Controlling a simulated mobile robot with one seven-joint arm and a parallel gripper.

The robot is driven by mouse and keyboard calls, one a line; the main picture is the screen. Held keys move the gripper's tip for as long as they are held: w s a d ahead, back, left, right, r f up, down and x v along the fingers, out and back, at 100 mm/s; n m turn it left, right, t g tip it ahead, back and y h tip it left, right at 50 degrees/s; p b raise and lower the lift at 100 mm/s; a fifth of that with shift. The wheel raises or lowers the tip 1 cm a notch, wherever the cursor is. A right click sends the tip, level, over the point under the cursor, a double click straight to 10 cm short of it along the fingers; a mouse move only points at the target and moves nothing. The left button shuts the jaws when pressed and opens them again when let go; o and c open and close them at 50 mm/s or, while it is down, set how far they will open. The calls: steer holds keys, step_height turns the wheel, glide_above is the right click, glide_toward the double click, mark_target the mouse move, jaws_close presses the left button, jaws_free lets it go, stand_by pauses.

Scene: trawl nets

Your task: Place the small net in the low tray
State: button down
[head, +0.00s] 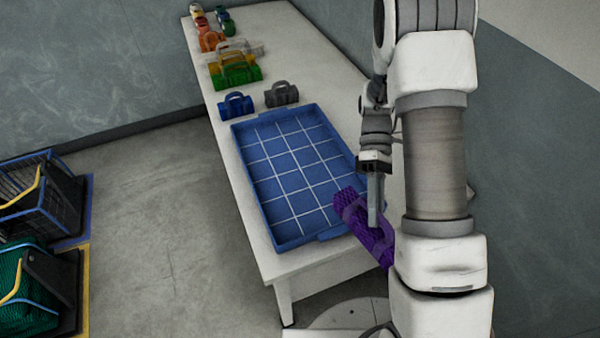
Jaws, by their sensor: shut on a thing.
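The low tray (292,178) is a blue rectangular tray with a white grid on its floor, empty, on the white table. A purple net bundle (350,207) with a grey-purple strap hangs tilted at the tray's near right corner, partly hidden behind my arm. My gripper (375,222) points down and is shut on the purple net's strap. I cannot tell whether the net touches the tray's rim.
The table's (262,235) left edge is clear.

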mark_target(352, 212)
steer(key=a+m+y, duration=0.1)
steer(key=m+y, duration=0.1)
steer(key=w+a+f+m+t+y+b, duration=0.1)
steer(key=a+m+y, duration=0.1)
steer(key=a+f+m+t+y+b, duration=0.1)
steer(key=m+y, duration=0.1)
steer(key=shift+w+a, duration=0.15)
steer(key=shift+a, duration=0.05)
steer(key=w+a+r+m+t+y+b, duration=0.1)
steer(key=w+a+m+t+y+b, duration=0.15)
steer(key=w+m+t+b, duration=1.1)
steer(key=s+a+g+y+p, duration=0.1)
steer(key=s+a+y+p, duration=0.1)
steer(key=s+a+p, duration=0.65)
steer(key=shift+m+y, duration=0.25)
steer(key=shift+w+d+f+b, duration=1)
steer(key=shift+w+f, duration=0.4)
steer(key=shift+f, duration=0.55)
steer(key=shift+w+d+f+b, duration=0.75)
steer(key=shift+w+d+f, duration=0.35)
steer(key=shift+w+f, duration=0.6)
steer(key=shift+w+d+f+b, duration=0.9)
steer(key=shift+w+d+f, duration=0.2)
steer(key=shift+f, duration=1.05)
